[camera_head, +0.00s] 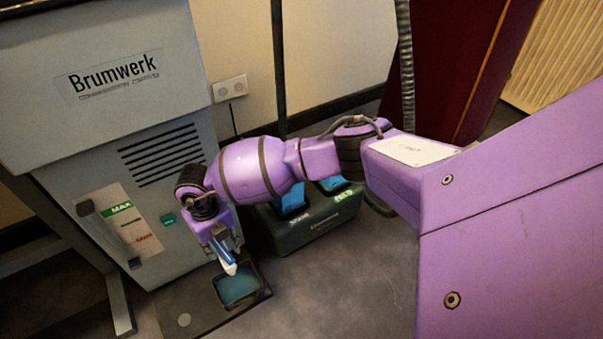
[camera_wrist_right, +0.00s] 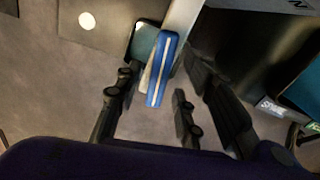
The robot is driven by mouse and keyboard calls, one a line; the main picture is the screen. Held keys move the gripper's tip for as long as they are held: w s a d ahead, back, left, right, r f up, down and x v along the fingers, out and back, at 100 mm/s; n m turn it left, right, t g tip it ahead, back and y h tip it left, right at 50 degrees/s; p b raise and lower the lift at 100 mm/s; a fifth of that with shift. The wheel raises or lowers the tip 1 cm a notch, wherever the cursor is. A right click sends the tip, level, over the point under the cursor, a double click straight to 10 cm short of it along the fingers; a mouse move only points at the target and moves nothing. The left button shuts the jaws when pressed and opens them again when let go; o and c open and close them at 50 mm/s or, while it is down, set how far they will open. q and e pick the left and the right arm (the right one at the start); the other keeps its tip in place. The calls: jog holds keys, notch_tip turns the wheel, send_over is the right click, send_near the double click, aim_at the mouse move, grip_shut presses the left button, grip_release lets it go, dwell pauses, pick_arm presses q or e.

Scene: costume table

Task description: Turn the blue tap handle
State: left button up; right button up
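The blue tap handle (camera_head: 224,252) shows below my right gripper (camera_head: 221,238) at the lower front of the grey Brumwerk machine (camera_head: 170,135). In the right wrist view the handle (camera_wrist_right: 163,66) is a blue bar with a pale stripe along it. It lies between the two dark fingers of my right gripper (camera_wrist_right: 150,97), with floor visible on both sides of it. The fingers are apart and do not appear to press on it. A pale part shows beside the handle. The wrist and fingers partly hide the tap in the head view. My left gripper is not in view.
A dark tray with a blue-green square (camera_head: 238,288) is on the floor below the tap. A dark box (camera_head: 318,228) with blue inserts stands right of the machine. A level gauge (camera_head: 124,222) marked MAX is on the machine's front. Floor to the lower right is clear.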

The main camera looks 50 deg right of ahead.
jog(key=shift+c, duration=0.6)
grip_shut()
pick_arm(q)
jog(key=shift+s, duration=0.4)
